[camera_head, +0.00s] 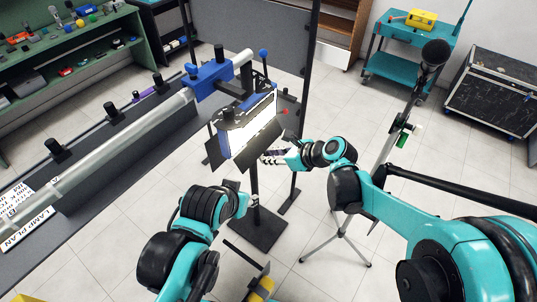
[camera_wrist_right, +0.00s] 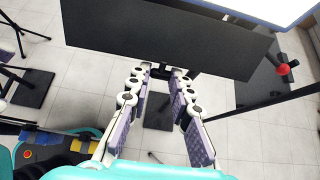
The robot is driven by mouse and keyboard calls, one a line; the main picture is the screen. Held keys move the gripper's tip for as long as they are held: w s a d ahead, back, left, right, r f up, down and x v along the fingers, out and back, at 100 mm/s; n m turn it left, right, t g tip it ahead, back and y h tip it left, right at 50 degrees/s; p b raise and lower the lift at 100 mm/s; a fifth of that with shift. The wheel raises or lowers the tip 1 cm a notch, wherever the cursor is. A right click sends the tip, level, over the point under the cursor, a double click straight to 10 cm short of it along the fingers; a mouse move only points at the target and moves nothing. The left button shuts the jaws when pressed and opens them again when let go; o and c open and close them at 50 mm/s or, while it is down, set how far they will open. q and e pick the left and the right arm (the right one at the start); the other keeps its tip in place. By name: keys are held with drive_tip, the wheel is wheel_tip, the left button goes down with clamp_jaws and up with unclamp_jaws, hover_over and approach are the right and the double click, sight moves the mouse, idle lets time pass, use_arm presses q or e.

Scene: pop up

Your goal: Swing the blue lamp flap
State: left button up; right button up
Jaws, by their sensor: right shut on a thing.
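The blue lamp (camera_head: 228,118) hangs in the middle of the head view, with a lit white panel and black flaps. Its near right flap (camera_head: 259,144) slants down from the lit panel. The flap (camera_wrist_right: 150,35) is a broad dark plate across the top of the right wrist view. My right gripper (camera_head: 268,156) is at this flap's lower edge. Its fingertips (camera_wrist_right: 161,72) close on a small dark tab there. My left gripper (camera_head: 243,203) is below the lamp, apart from it; its small fingers do not show whether it is open.
A blue clamp (camera_head: 208,78) joins the lamp to a long pale rail over the dark bench at left. A black stand with a flat base (camera_head: 258,229) is under the lamp. A red knob (camera_wrist_right: 283,70) is right of the flap.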

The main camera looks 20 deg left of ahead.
sight(266, 155)
drive_tip(key=shift+v, duration=0.8)
drive_tip(key=shift+d+r+p, duration=0.25)
drive_tip(key=shift+r+p, duration=0.1)
drive_tip(key=shift+p, duration=0.15)
drive_tip(key=shift+s+d+r+p, duration=0.25)
drive_tip(key=shift+d+r+p, duration=0.05)
drive_tip(key=shift+d+r, duration=0.15)
